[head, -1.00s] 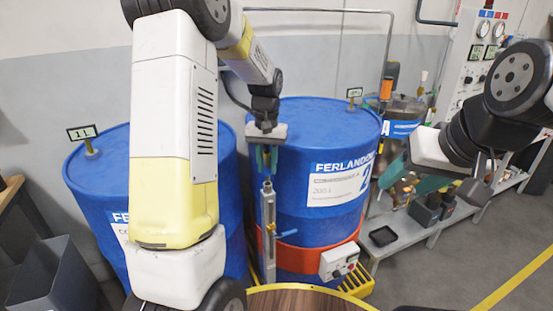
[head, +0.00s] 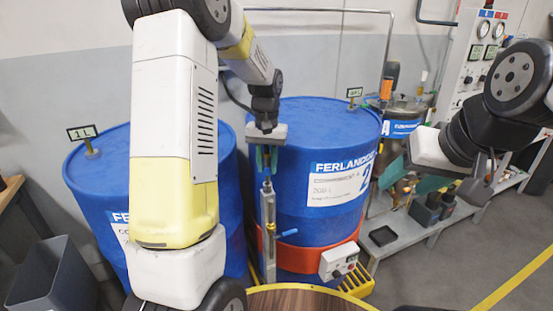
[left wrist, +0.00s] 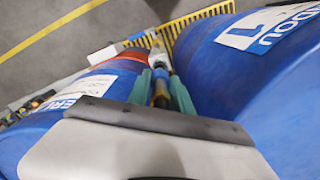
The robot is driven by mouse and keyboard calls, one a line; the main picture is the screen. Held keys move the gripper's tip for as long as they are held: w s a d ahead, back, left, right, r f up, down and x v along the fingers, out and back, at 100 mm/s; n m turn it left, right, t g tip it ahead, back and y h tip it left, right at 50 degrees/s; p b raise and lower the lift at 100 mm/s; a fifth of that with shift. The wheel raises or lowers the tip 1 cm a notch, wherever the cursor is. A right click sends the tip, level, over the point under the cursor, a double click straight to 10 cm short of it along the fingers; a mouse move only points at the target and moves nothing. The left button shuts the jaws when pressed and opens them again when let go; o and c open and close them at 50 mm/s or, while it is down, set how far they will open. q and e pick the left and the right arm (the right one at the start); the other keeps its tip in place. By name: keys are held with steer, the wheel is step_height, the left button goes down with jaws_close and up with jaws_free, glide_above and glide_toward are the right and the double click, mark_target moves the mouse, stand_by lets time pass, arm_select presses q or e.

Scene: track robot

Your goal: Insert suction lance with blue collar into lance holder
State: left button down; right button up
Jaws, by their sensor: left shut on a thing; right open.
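My left gripper (head: 266,160) is shut on the upper part of a slim upright lance, between the two blue drums. In the left wrist view its green fingers (left wrist: 161,90) close around the lance (left wrist: 160,96), which shows tan and bluish parts. The fingers hide much of it, and I cannot make out the blue collar for certain. Directly below the fingers in the head view is the grey upright lance holder (head: 268,208), with a blue lever at its side. The lance lines up with its top; how deep it sits I cannot tell. My right gripper (head: 413,178) is open and empty at the right.
Blue drums stand left (head: 90,180) and right (head: 330,135) of the holder. An orange band with a control box (head: 338,261) circles the right drum. A low grey bench (head: 410,232) stands at the right. A dark bin (head: 52,275) is at lower left.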

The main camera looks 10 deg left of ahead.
mark_target(267, 152)
arm_select(q)
steer(key=shift+f, duration=1.8)
steer(key=c, duration=1.1)
jaws_free()
steer(key=shift+o, duration=0.2)
steer(key=shift+r, duration=3.95)
steer(key=s+d+r+t+h, duration=0.1)
steer(key=s+r+t, duration=0.2)
steer(key=s, duration=0.9)
steer(key=s+d+r+t+h, duration=0.1)
steer(key=s+r+t, duration=0.2)
steer(key=s+r, duration=0.4)
steer(key=s, duration=0.5)
steer(key=shift+r+m, duration=0.3)
steer(key=shift+r, duration=0.1)
